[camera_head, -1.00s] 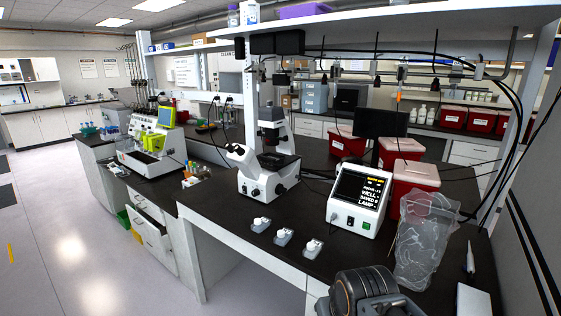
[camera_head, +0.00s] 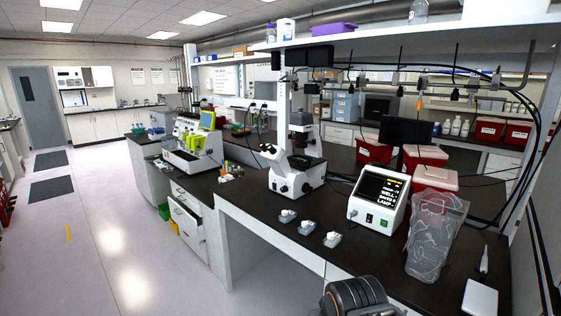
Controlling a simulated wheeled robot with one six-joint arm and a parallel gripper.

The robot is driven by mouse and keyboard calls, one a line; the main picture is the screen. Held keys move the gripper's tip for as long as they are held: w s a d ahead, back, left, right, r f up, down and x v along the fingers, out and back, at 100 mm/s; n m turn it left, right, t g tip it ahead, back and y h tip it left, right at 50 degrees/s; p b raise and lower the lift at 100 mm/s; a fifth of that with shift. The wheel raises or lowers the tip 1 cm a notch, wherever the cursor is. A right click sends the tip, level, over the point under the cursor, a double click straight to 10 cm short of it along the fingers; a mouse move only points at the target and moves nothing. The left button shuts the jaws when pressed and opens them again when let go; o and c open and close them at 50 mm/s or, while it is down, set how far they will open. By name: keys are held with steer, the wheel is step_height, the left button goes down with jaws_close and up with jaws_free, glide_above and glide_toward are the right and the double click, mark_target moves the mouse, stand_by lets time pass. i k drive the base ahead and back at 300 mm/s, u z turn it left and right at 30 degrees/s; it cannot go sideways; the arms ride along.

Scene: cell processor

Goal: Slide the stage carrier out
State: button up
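The white microscope (camera_head: 284,183) stands upright on the dark bench (camera_head: 255,205), left of the control box. Its dark stage (camera_head: 305,161) sits below the black upper part. I cannot make out a separate stage carrier on it at this size. A white box with a lit text screen (camera_head: 380,201) stands to its right. My gripper is not in view; only a dark rounded part of my arm shows at the bottom edge.
Several small grey holders with white pieces (camera_head: 306,228) line the front of the bench. A clear plastic bag (camera_head: 435,235) and red bins (camera_head: 430,178) stand right.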

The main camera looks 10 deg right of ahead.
mark_target(304, 158)
steer(key=u, duration=0.6)
steer(key=i, duration=2.1)
steer(key=z, duration=1)
steer(key=i, duration=0.7)
steer(key=z, duration=0.7)
